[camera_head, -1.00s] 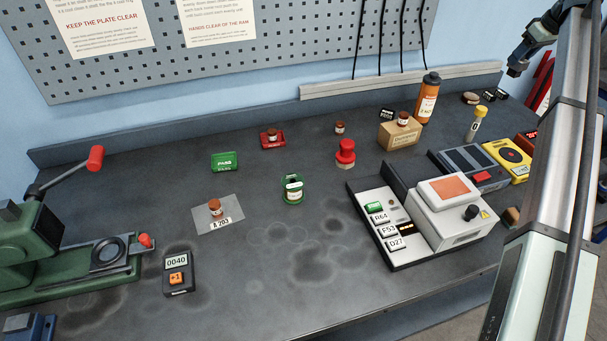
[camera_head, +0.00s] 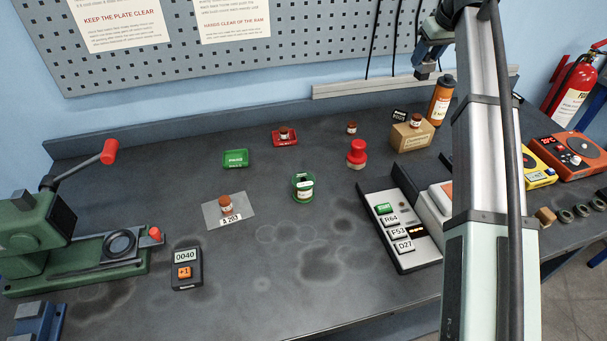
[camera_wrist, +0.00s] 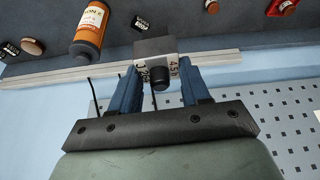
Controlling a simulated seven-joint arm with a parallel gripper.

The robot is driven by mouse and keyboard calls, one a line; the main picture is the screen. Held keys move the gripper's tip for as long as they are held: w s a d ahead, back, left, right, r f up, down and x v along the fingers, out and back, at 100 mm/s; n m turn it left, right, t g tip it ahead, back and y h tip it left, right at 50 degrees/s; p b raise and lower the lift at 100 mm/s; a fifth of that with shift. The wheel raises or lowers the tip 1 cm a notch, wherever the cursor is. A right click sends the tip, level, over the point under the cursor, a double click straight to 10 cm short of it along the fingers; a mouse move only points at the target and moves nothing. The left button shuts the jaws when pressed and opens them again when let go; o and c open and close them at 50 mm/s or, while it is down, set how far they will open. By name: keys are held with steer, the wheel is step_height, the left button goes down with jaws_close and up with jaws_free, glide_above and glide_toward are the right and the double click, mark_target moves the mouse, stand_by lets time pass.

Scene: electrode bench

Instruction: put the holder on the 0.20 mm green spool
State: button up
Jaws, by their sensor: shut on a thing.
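My gripper (camera_wrist: 160,80) is shut on a grey block-shaped holder (camera_wrist: 155,46) with a black knob and printed digits, held between two blue fingers in the wrist view. In the head view my gripper (camera_head: 427,62) is high at the back right, above the bench and near the orange bottle. A green spool-like item with a white label (camera_head: 303,190) stands on the middle of the bench, well left of and below my gripper. Its label is too small to read, so I cannot confirm 0.20 mm.
A red knobbed stamp (camera_head: 357,154), a cardboard box (camera_head: 408,136) and an orange bottle (camera_head: 440,100) stand right of the spool. A grey panel with several code labels (camera_head: 398,230) lies nearer. A green press (camera_head: 45,240) is at left. Bench in front of the spool is clear.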

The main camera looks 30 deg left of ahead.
steer(key=s+a, duration=0.5)
steer(key=s, duration=0.3)
steer(key=s+a, duration=0.6)
steer(key=s, duration=0.3)
glide_above(303, 180)
step_height(303, 180, down, 6)
steer(key=shift+m, duration=0.4)
steer(key=shift+f, duration=5.2)
steer(key=o, duration=1.3)
steer(key=shift+f, duration=0.15)
steer(key=shift+v, duration=6.15)
